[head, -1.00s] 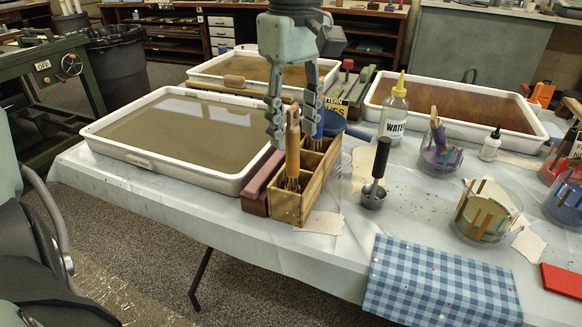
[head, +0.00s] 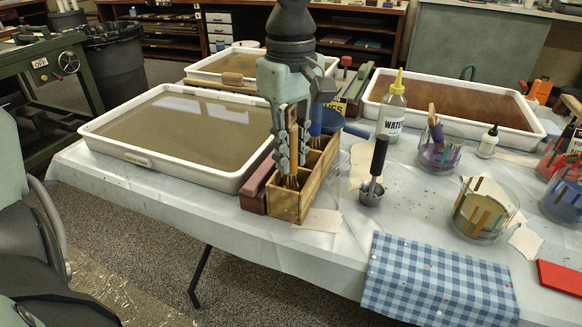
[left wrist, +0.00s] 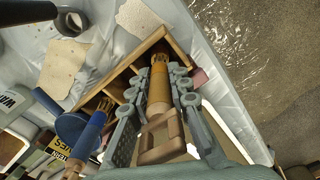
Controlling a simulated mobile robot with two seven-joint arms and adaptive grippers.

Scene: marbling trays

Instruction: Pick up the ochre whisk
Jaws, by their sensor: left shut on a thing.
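The ochre whisk (head: 292,140) stands upright in the front compartment of a wooden box (head: 318,182). Its wire end is down inside the box. My left gripper (head: 291,160) is over the box with its fingers closed on the whisk's handle from both sides. The left wrist view shows the ochre handle (left wrist: 159,85) between the two fingers (left wrist: 158,95). A blue-handled tool (head: 316,122) stands in a compartment behind it and shows in the left wrist view (left wrist: 92,130). My right gripper does not show.
A tray of grey-brown liquid (head: 140,158) lies left of the box, with a dark red block (head: 256,185) between.

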